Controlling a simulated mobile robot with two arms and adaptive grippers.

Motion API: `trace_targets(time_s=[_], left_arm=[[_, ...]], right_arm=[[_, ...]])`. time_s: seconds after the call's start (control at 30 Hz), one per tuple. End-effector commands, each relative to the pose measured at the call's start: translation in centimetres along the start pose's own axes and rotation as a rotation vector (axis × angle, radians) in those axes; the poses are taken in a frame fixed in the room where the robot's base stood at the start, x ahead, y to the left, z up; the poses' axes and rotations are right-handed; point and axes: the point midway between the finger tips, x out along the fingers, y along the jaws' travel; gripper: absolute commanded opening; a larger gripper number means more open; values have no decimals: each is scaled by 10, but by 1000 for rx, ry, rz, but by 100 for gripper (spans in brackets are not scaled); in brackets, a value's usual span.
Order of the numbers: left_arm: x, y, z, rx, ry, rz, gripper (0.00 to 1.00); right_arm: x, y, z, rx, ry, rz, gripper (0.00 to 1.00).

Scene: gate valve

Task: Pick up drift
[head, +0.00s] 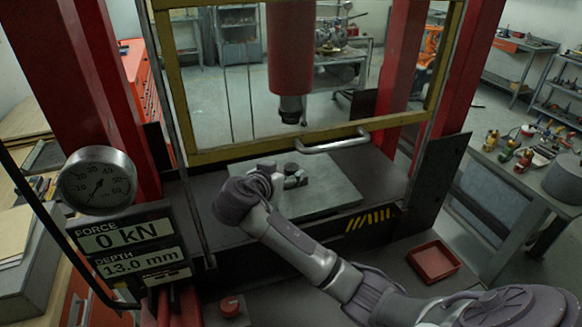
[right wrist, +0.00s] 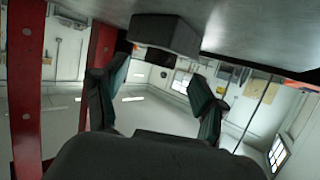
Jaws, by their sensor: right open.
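A small dark block (right wrist: 165,35), which may be the drift, is on the grey plate (right wrist: 250,25) in the right wrist view, where the plate shows at the top. In the head view a dark round-topped piece (head: 291,168) stands on the press plate (head: 330,200) by my right gripper (head: 297,180). My right gripper also shows in the wrist view (right wrist: 160,78). Its two fingers are apart with nothing between them, and the block lies beyond their tips. In the head view the gripper partly hides the piece's lower part. My left gripper is not in view.
The red press ram (head: 290,50) hangs above the plate. The yellow guard frame (head: 240,152) with a grey handle (head: 333,142) is behind my gripper. An empty red tray (head: 433,262) lies right. The display (head: 128,248) reads 0 kN and 13.0 mm.

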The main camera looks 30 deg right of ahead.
Motion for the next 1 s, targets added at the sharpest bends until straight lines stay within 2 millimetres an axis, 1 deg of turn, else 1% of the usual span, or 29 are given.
trace_targets(time_s=[0.03, 0.1, 0.2, 0.43, 0.47, 0.6, 0.87, 0.9, 1.0], left_arm=[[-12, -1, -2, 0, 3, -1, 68], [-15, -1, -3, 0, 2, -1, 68], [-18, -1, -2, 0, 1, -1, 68], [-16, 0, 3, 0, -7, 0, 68], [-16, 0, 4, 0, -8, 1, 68], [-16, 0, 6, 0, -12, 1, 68], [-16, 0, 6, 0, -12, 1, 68], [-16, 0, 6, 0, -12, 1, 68], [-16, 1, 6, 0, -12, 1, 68]], right_arm=[[6, 1, -6, -4, 0, 4, 70], [16, 1, -4, -3, 2, 3, 70], [24, 0, -2, 0, 0, 0, 70], [26, 0, 0, 1, 0, -1, 70], [26, 0, 0, 1, 0, -1, 69], [26, 0, 0, 1, 0, -1, 45], [26, 0, 0, 1, 0, -1, 2], [26, 0, 0, 1, 0, -1, 0], [26, 0, -1, 2, 2, -1, 0]])
